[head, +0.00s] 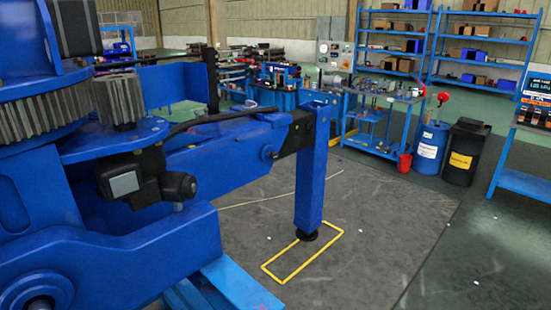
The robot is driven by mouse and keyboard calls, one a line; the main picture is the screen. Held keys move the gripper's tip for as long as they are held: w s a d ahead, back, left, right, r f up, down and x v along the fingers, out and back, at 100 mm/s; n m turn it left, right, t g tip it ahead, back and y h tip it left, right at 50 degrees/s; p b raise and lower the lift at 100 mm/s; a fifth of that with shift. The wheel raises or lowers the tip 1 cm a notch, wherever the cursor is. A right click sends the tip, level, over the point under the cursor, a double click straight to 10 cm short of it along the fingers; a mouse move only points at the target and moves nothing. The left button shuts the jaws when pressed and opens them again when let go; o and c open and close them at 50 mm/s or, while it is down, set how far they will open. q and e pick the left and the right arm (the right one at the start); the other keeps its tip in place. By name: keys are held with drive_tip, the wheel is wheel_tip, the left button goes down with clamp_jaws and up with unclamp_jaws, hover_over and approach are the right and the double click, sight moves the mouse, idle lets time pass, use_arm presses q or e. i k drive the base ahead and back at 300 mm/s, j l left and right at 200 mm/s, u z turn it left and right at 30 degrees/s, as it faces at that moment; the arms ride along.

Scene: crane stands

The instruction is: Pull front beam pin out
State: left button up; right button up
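The blue crane (130,240) fills the left side of the head view. Its outrigger beam (215,165) reaches to the right, with a short black section (298,132) at its end. A small round fitting (268,153) sits on the beam's side near that end; it may be the beam pin, but it is too small to tell. A blue upright leg (311,170) stands at the beam end, with a dark foot (307,235) at the floor. Neither of my grippers shows in the view.
A yellow outlined rectangle (272,272) marks the floor around the foot. The dark floor (390,220) to the right is open. A red bucket (405,163), blue drum (430,150), black bin (465,150), workbench (380,118) and shelves (480,60) stand behind.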

sight(274, 156)
drive_tip(key=u, duration=1.35)
drive_tip(key=z, duration=1.35)
drive_tip(key=i+l, duration=0.6)
drive_tip(key=i+l+z, duration=0.1)
drive_tip(key=i+l, duration=0.45)
drive_tip(key=i, duration=0.15)
drive_tip(key=i+l, duration=0.55)
drive_tip(key=i, duration=0.15)
drive_tip(key=z, duration=0.05)
